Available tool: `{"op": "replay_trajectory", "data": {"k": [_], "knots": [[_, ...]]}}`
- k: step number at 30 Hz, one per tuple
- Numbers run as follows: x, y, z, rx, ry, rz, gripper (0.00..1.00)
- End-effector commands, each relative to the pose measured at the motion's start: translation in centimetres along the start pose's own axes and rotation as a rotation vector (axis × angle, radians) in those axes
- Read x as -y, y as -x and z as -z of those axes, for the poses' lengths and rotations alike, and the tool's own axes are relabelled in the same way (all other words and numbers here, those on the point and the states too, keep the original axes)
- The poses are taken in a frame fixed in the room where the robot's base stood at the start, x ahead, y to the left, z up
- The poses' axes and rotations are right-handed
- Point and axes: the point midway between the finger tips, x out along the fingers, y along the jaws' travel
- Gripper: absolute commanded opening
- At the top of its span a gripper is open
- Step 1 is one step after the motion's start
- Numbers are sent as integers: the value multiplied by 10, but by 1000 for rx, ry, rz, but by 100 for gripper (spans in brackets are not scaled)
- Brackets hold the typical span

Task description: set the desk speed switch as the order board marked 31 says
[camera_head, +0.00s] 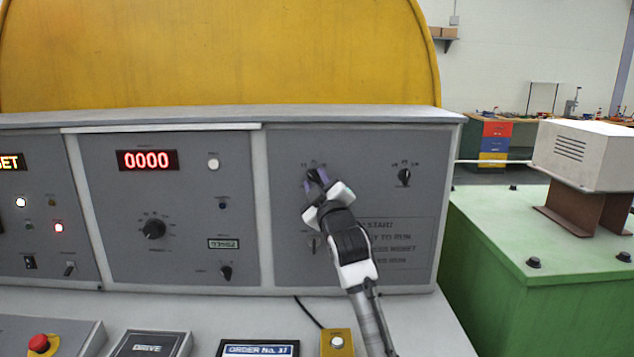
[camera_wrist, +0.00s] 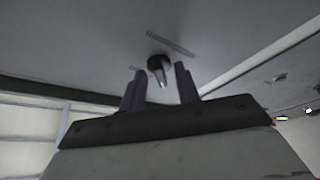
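My gripper (camera_head: 317,177) is at the upper left of the right-hand desk panel, in front of a rotary switch there. In the wrist view my gripper (camera_wrist: 160,86) has its two purple fingers apart, with a black knob (camera_wrist: 158,65) with a pale pointer between and just beyond the tips. I cannot tell whether they touch it. In the head view this switch is mostly hidden by the fingers; its small scale marks are too small to read. An order board (camera_head: 258,348) at the bottom edge reads "ORDER No." with a number like 31 or 37; its lower part is cut off.
Another black rotary switch (camera_head: 404,176) sits to the right on the same panel. The middle panel has a red display (camera_head: 148,160) reading 0000 and a large knob (camera_head: 154,229). A red button (camera_head: 39,343) and a yellow button box (camera_head: 337,342) stand on the desk.

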Motion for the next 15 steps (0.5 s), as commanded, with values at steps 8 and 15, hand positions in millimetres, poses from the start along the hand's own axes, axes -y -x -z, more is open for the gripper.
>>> {"op": "replay_trajectory", "data": {"k": [8,15], "knots": [[0,0,0,0,0,0,8],[0,0,0,0,-1,0,0]]}}
